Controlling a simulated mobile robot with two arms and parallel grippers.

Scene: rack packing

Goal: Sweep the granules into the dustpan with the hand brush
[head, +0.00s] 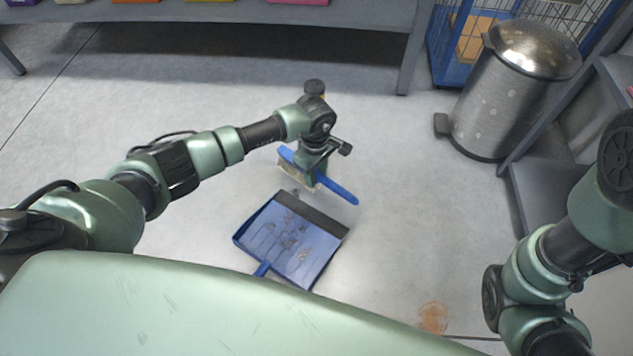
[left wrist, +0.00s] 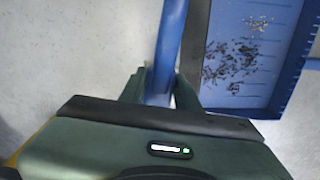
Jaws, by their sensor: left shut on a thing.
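The blue hand brush (head: 340,190) is in my left gripper (head: 314,172), just above and behind the dustpan's front lip; its bristles are mostly hidden. In the left wrist view the brush's blue handle (left wrist: 171,45) passes between the fingers (left wrist: 160,88). The blue dustpan (head: 312,262) lies on the floor with its dark lip facing away from me and its handle toward me. It also shows in the left wrist view (left wrist: 285,60). Brown granules (head: 287,243) lie scattered inside the pan, dark and pale ones (left wrist: 230,62) in the wrist view. My right gripper is out of view.
A steel pedal bin (head: 505,105) stands at the back right, beside a blue wire cage (head: 447,70) and grey shelving (head: 545,195). A grey shelf (head: 260,12) runs along the back. An orange-brown stain (head: 433,317) marks the floor. Floor around the pan is clear.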

